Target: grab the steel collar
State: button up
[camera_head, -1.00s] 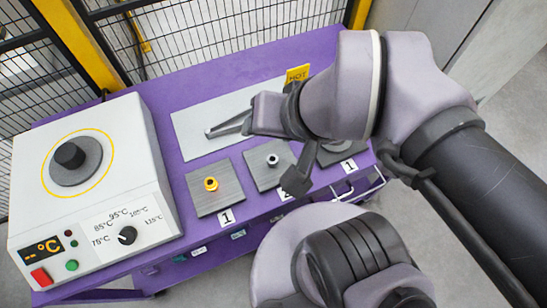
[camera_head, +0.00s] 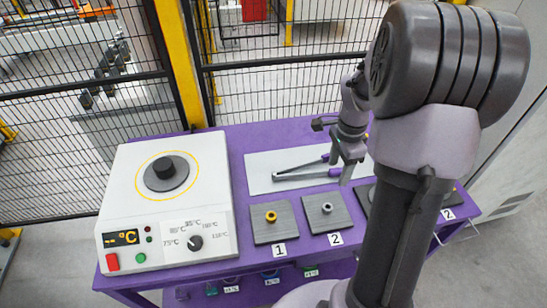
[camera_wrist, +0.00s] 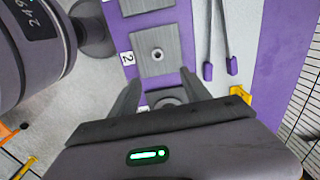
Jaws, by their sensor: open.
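The steel collar (camera_head: 327,208) is a small silver ring. It sits on the grey pad labelled 2 (camera_head: 341,222), near the table's front edge. In the wrist view the collar (camera_wrist: 157,54) lies beyond my fingertips, near the picture's upper middle. My gripper (camera_head: 345,172) is open, pointing down above the table, to the right of and behind the collar. In the wrist view its two fingers (camera_wrist: 159,88) are spread, with nothing held between them. The collar is apart from the fingers and fully visible in both views.
A brass collar (camera_head: 271,216) sits on pad 1. Long tongs (camera_head: 300,174) lie on the pale plate (camera_head: 262,168) behind the pads. A white heater box (camera_head: 165,245) stands left. A dark round part (camera_wrist: 170,100) shows beneath my fingers. A mesh fence (camera_head: 270,88) runs behind.

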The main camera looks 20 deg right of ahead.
jog(key=b, duration=0.5)
send_over(328, 206)
jog(key=f, duration=1.2)
jog(key=shift+d+f, duration=0.35)
jog(key=shift+d, duration=0.05)
jog(key=f, duration=0.2)
jog(key=f+b, duration=0.1)
jog(key=f, duration=0.1)
jog(key=a+f+b, duration=0.1)
jog(key=shift+f, duration=0.4)
jog(key=shift+r, duration=0.15)
grip_shut()
